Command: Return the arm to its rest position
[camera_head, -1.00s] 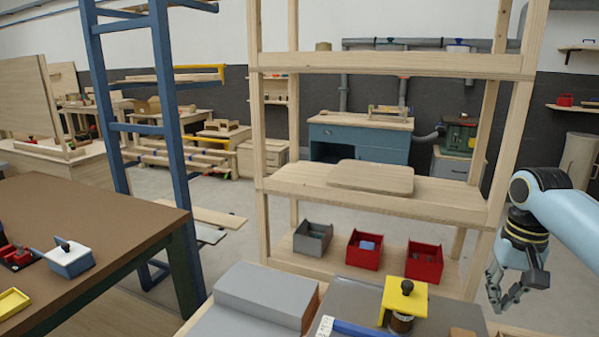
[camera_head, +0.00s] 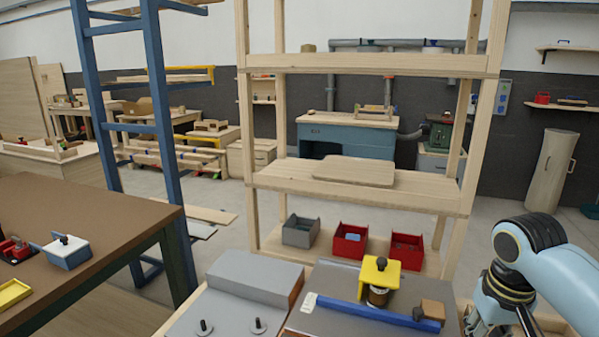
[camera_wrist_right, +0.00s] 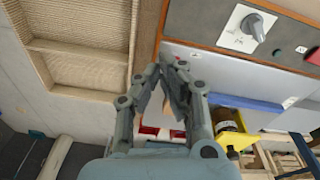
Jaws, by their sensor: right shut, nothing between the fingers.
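My right arm comes in from the right edge in the head view. Its wrist and part of the right gripper (camera_head: 490,320) are low at the right, cut off by the bottom edge. In the right wrist view the right gripper (camera_wrist_right: 168,68) has its fingertips close together with nothing held between them. The gripper is right of the grey work surface (camera_head: 340,283) and of the yellow block (camera_head: 380,272) on it. My left gripper is not in view.
A wooden shelf (camera_head: 300,178) stands ahead, with a grey bin (camera_head: 300,232) and red bins (camera_head: 349,241) on its low board. A blue bar (camera_head: 372,312) lies on the work surface. A brown table (camera_head: 90,215) is at the left. Open floor shows at the far right.

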